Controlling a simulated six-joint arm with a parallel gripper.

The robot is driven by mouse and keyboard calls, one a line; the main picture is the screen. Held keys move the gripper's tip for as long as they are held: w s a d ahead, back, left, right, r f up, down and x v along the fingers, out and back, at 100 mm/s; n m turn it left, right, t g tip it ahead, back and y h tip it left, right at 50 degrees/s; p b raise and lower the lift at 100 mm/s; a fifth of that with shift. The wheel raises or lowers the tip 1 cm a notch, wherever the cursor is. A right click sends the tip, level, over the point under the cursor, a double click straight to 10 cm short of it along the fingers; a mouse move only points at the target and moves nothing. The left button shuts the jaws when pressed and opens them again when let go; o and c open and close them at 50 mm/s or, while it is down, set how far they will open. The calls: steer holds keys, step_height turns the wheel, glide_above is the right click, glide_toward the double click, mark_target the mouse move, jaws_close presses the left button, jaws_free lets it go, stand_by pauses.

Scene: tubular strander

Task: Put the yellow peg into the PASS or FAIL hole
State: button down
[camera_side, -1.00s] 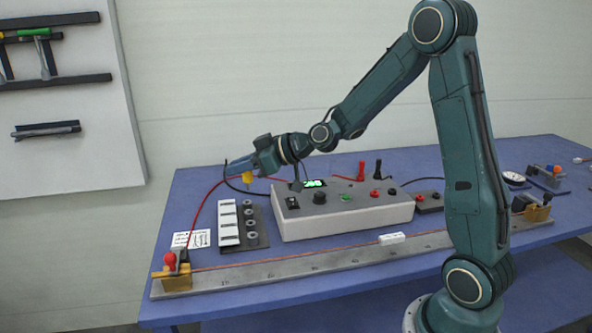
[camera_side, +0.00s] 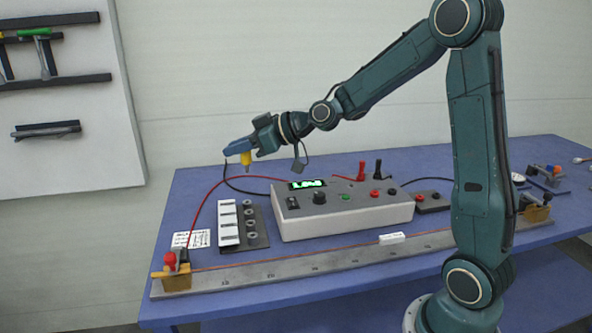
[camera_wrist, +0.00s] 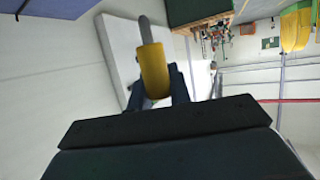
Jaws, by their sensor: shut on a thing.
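The yellow peg (camera_side: 246,159) hangs from my gripper (camera_side: 238,149), its narrower end pointing down. My gripper is shut on it and holds it in the air above the back left of the table. In the wrist view the yellow peg (camera_wrist: 154,72) sits between the dark fingers of my gripper (camera_wrist: 160,92), with a grey tip sticking out. Below, on the table, lies a dark plate (camera_side: 262,238) with several grey ring-shaped holes, beside a white strip (camera_side: 228,224) with label fields. The peg is apart from the plate. I cannot read any PASS or FAIL wording.
A grey control box (camera_side: 345,215) with knobs and a lit green display stands right of the plate. A long metal rail (camera_side: 330,267) with clamps and a wire runs along the front. A red cable (camera_side: 203,205) loops left of the plate. A paper card (camera_side: 191,239) lies nearby.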

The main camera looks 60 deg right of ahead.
steer(key=shift+f, duration=0.1)
steer(key=w+d+f+m+h, duration=0.3)
steer(key=d+f+m+h, duration=0.2)
steer(key=f+m+h, duration=0.3)
step_height(320, 180, down, 2)
steer(key=shift+w+f+m+h, duration=0.25)
steer(key=shift+w+m+h, duration=0.1)
steer(key=shift+h, duration=0.65)
steer(key=shift+r, duration=0.1)
steer(key=shift+f, duration=3)
steer(key=shift+f, duration=1.65)
